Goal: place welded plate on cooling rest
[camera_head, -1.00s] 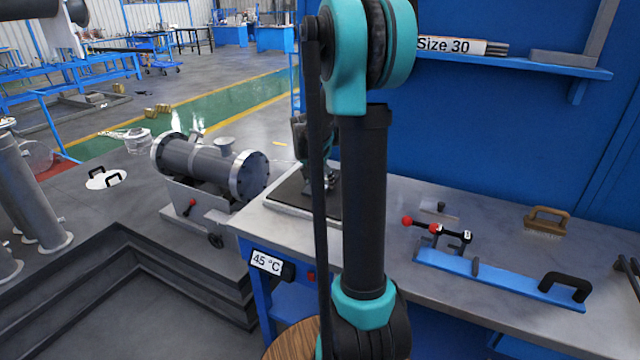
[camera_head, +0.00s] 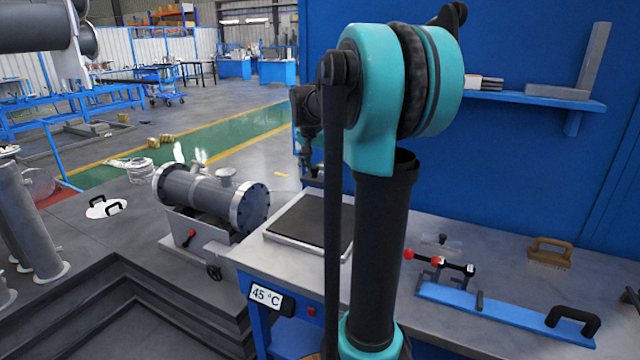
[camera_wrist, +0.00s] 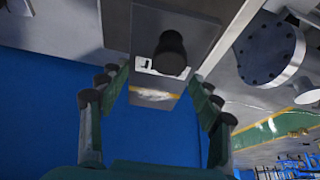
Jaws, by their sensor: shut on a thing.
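My gripper (camera_wrist: 160,92) shows in the wrist view with a finger on each side of a grey plate (camera_wrist: 203,22). It is shut on this plate, which carries a black round knob (camera_wrist: 171,55) and a small white label. A strip with a rough pale, yellowish band shows at the plate's near end. In the head view the gripper is high behind my arm, and the held plate cannot be made out there. A dark flat pad in a pale frame (camera_head: 300,222) lies bare on the bench; I cannot tell if it is the cooling rest.
A 45 °C display (camera_head: 266,296) is on the bench front. A blue clamp fixture (camera_head: 500,314) and a wooden brush (camera_head: 549,252) lie at right. A flanged grey shell (camera_head: 212,194) stands left of the bench. A blue wall with a shelf (camera_head: 540,98) rises behind.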

